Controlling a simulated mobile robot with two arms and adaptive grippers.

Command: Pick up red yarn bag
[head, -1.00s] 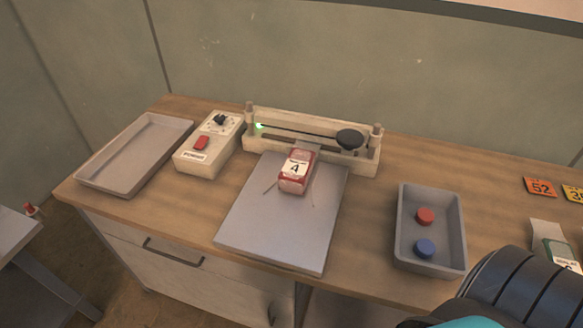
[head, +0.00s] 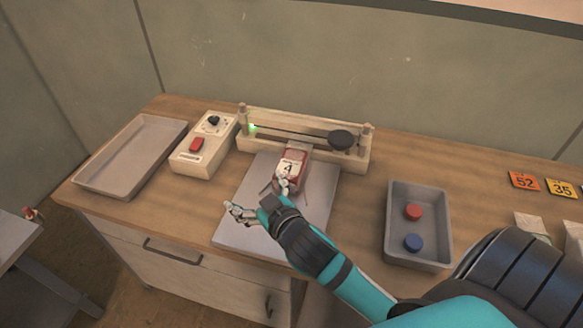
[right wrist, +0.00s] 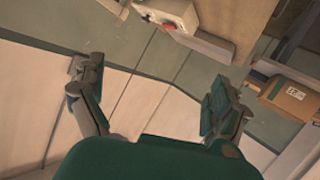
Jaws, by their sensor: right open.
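The red yarn bag (head: 297,155), with a white label marked 4, lies on the grey plate (head: 318,195) in front of the balance beam. My right gripper (head: 256,194) is open, its fingers spread, over the plate just in front of the bag. One finger overlaps the bag's lower part in the head view; I cannot tell whether it touches. In the right wrist view the open fingers (right wrist: 150,85) hold nothing, and the bag does not show there. My left gripper is not in view.
The balance (head: 300,140) stands behind the bag. A control box (head: 203,145) with a red button and an empty tray (head: 118,180) are to the left. A grey bin (head: 418,229) with red and blue discs is to the right. Number cards (head: 524,181) lie further right.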

